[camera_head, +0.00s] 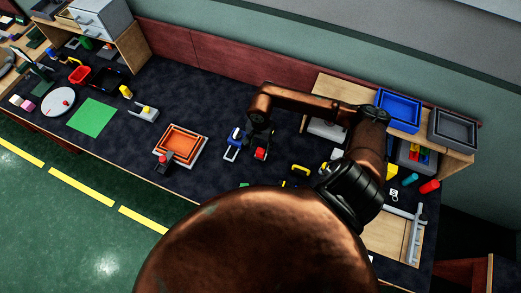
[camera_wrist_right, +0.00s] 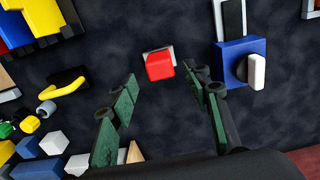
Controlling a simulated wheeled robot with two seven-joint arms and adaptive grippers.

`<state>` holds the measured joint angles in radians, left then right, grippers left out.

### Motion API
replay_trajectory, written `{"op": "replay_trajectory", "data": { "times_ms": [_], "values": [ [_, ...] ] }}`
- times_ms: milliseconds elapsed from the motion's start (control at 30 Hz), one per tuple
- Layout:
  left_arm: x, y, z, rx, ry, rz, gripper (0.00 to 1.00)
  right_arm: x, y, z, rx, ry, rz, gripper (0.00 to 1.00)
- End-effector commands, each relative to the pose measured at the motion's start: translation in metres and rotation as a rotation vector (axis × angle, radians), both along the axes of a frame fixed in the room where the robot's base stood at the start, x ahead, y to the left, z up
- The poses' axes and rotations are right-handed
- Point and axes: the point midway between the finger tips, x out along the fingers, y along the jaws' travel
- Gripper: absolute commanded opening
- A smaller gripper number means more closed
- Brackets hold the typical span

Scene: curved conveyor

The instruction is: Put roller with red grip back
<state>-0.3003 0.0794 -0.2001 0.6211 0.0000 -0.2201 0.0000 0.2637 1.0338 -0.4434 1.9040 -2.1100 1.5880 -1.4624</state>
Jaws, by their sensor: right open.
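A small red piece with a pale edge (camera_wrist_right: 160,66) lies on the dark table in the right wrist view, just beyond and between my right fingertips. It looks like the red grip; I cannot make out a roller on it. The red piece also shows in the head view (camera_head: 260,154), below the right gripper. My right gripper (camera_wrist_right: 166,80) is open and empty, pointing down at the red piece without visibly holding it. In the head view the right gripper (camera_head: 258,135) is small and partly hidden by its arm. My left gripper is not in view.
A blue device with a white knob (camera_wrist_right: 240,65) sits close to the right finger. A black-and-yellow handled thing (camera_wrist_right: 66,88) and several small blocks lie left. An orange tray (camera_head: 180,146) stands left of the gripper. A blue bin (camera_head: 398,110) is at back right.

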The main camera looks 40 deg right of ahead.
Motion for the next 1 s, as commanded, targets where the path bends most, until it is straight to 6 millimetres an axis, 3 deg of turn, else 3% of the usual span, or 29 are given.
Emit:
{"op": "replay_trajectory", "data": {
  "times_ms": [200,400,1000],
  "values": [
    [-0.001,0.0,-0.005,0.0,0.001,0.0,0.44,0.001,-0.001,0.044,-0.003,-0.004,0.002,0.44],
    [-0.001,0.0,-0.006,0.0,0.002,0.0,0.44,0.0,0.0,0.066,0.0,0.0,0.001,0.44],
    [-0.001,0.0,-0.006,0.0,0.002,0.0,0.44,0.0,0.0,0.071,0.001,0.0,0.0,0.44]
  ]
}}
